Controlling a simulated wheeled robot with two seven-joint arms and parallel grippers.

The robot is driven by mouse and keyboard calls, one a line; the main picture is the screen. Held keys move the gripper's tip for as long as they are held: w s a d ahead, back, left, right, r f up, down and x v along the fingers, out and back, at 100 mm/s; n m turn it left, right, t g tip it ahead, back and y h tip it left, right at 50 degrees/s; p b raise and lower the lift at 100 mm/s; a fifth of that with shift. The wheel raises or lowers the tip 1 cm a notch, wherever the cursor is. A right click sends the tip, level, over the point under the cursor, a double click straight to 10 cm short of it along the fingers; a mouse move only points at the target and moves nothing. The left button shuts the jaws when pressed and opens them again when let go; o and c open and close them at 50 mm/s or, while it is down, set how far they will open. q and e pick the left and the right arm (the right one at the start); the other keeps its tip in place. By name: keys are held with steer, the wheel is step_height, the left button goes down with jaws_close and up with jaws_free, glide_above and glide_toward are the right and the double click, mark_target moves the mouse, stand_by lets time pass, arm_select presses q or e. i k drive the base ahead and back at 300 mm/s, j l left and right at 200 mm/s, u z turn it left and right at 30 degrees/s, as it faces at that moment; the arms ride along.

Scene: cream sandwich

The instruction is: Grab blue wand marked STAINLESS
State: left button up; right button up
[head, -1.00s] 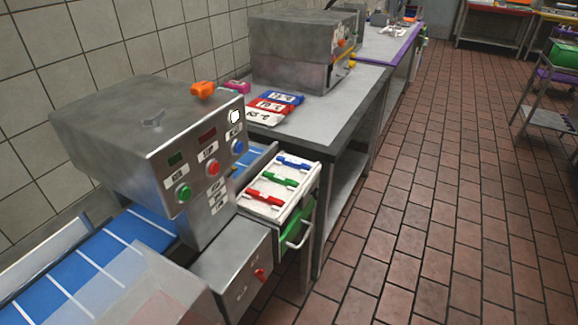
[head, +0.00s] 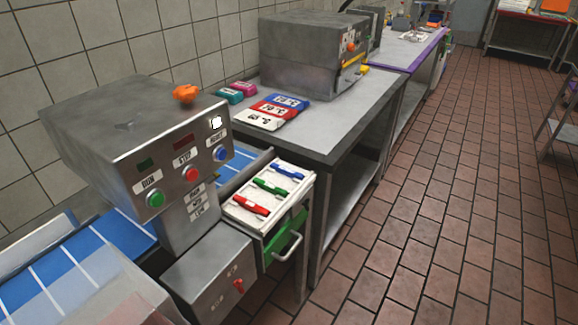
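A blue wand (head: 287,171) lies at the far end of a white tray (head: 238,214) on top of the drawer unit beside the conveyor machine. A green wand (head: 270,187) lies in the middle of the tray and a red wand (head: 251,205) at the near end. Any marking on the wands is too small to read. Neither of my grippers is in view.
The metal machine (head: 110,140) with buttons stands over a blue conveyor (head: 75,265) on the left. A steel table (head: 345,110) behind holds coloured packs (head: 272,110) and a metal box machine (head: 300,55). The tiled floor (head: 440,200) on the right is clear.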

mark_target(283, 170)
steer(key=i+l+u, duration=0.1)
steer(key=l+u, duration=0.2)
steer(key=l, duration=0.5)
steer(key=i+l+u, duration=0.1)
steer(key=l, duration=0.2)
steer(key=i+l+u, duration=0.1)
steer(key=l, duration=0.25)
steer(key=i+l+u, duration=0.1)
steer(key=l, duration=0.2)
steer(key=i, duration=0.05)
